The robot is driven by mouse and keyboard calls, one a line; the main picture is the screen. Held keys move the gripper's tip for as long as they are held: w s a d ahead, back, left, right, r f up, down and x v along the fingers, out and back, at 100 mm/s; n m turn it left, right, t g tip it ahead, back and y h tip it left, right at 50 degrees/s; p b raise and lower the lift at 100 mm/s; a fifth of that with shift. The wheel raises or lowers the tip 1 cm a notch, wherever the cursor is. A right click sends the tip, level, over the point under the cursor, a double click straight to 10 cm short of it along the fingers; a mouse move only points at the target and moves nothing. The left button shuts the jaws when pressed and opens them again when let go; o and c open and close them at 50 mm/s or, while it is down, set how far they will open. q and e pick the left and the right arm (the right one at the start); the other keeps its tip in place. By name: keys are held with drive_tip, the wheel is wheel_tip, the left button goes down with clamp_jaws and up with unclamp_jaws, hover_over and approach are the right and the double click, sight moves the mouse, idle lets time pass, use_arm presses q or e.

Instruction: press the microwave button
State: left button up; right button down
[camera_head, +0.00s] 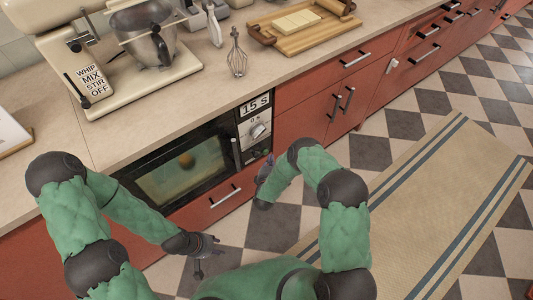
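The microwave (152,192) is built in under the counter, its dark door shut. An orange-brown item (186,160) shows behind the glass. Its control panel (243,130) at the right has a display reading "15 s" and a round dial (258,130). A button below the dial is too small to make out clearly. My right gripper (265,168) is just below and in front of the panel's lower right part; contact cannot be told. My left gripper (203,258) is low in front of the drawer under the microwave, apart from it. The finger openings of both are unclear.
A stand mixer (115,85) with a metal bowl, a whisk (237,55) and a wooden board (318,38) stand on the counter above. Red drawers (300,112) with metal handles flank the microwave at right. A striped rug (440,190) lies on the checkered floor.

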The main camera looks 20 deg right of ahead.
drive_tip(key=s, duration=0.1)
drive_tip(key=s+d, duration=0.1)
drive_tip(key=s, duration=0.1)
drive_tip(key=s+p, duration=0.1)
drive_tip(key=shift+s+d, duration=0.35)
idle(0.9)
